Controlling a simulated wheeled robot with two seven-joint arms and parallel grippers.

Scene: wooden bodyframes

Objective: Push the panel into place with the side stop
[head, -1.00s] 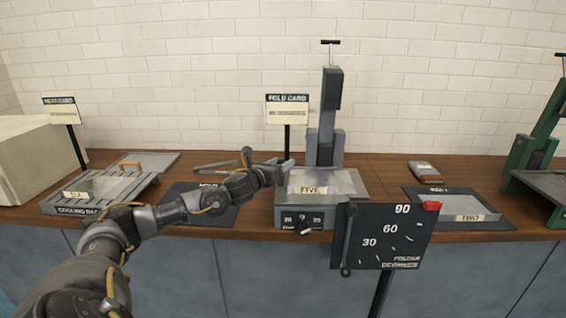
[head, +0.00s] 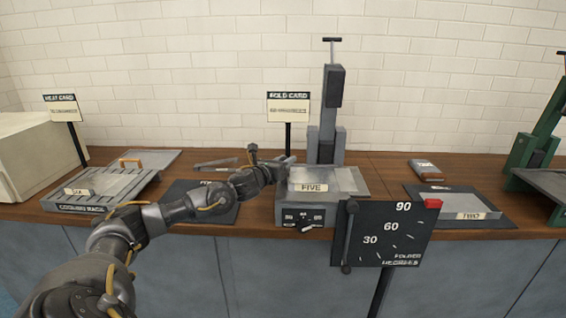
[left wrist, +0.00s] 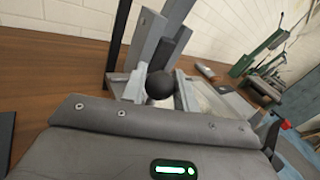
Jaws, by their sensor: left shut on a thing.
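A grey panel (head: 345,181) with a label reading FIVE lies flat on the grey bench machine (head: 280,215) at the centre of the head view. My left gripper (head: 285,166) is at the machine's left edge, beside the panel. In the left wrist view my left gripper (left wrist: 160,92) is shut around a round black knob (left wrist: 160,84), apparently that of the side stop. The rest of the stop is hidden behind the knob and my gripper. In that view the panel shows only partly, beyond the knob. My right gripper is not in view.
A black angle board (head: 385,235) with a red marker stands in front of the machine's right side. A tall grey column (head: 327,115) rises behind it.

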